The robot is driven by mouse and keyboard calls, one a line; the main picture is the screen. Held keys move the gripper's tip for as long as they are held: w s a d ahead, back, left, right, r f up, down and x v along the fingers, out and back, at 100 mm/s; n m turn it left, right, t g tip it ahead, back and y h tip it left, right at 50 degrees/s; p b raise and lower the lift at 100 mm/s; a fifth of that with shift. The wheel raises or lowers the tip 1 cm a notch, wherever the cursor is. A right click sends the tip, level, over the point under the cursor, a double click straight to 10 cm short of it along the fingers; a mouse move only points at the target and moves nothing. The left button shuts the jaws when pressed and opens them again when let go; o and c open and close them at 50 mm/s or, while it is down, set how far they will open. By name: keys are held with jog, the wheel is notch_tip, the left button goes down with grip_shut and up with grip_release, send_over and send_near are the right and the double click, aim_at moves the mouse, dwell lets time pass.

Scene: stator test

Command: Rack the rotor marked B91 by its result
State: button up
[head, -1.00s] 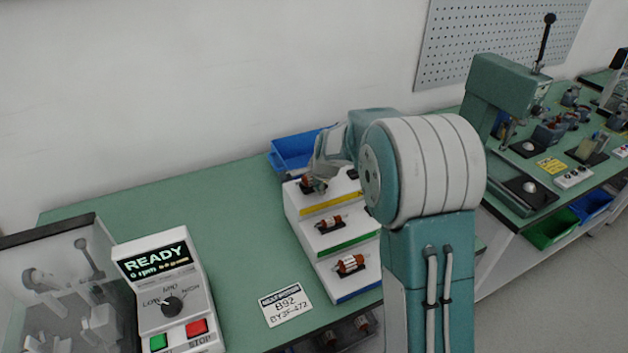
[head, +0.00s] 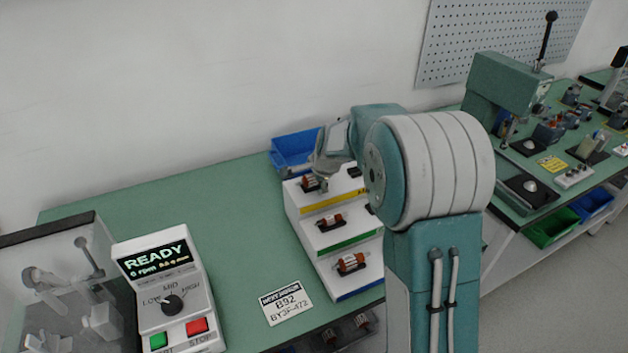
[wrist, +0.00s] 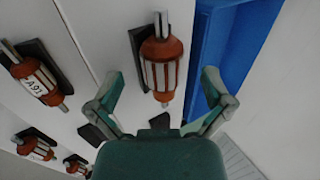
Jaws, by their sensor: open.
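A stepped white rack (head: 312,246) with yellow, green and blue strips holds orange-and-white rotors. One rotor (head: 312,183) lies on the top step, one (head: 330,222) on the middle and one (head: 351,262) on the lowest. My gripper (wrist: 161,78) is open and empty. In the wrist view its fingers stand either side of a rotor (wrist: 162,64) in a dark cradle, beside the blue bin; no marking on this rotor is readable. Another rotor (wrist: 36,82) at the left carries a label that looks like A91. I cannot make out B91 on any rotor.
A tester panel (head: 165,285) reads READY, 0 rpm, beside a clear-covered box (head: 60,290). A card (head: 286,303) reading B92 lies on the green bench. A blue bin (head: 292,150) stands behind the rack.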

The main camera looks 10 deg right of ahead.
jog(key=v, duration=1)
jog(key=shift+s+r, duration=0.2)
jog(key=shift+r, duration=0.1)
jog(key=s+a+r+n, duration=0.1)
jog(key=s+r+n, duration=0.25)
jog(key=s, duration=0.45)
jog(key=s+a+r+n, duration=0.1)
jog(key=s+r+n, duration=0.2)
jog(key=s+n, duration=0.35)
jog(key=s+f+n, duration=0.1)
jog(key=s+n, duration=0.2)
jog(key=s, duration=0.5)
jog(key=s+f+n+h, duration=0.1)
jog(key=s+n, duration=0.1)
jog(key=s, duration=0.6)
jog(key=shift+s+f+n, duration=0.35)
jog(key=shift+f+n, duration=0.05)
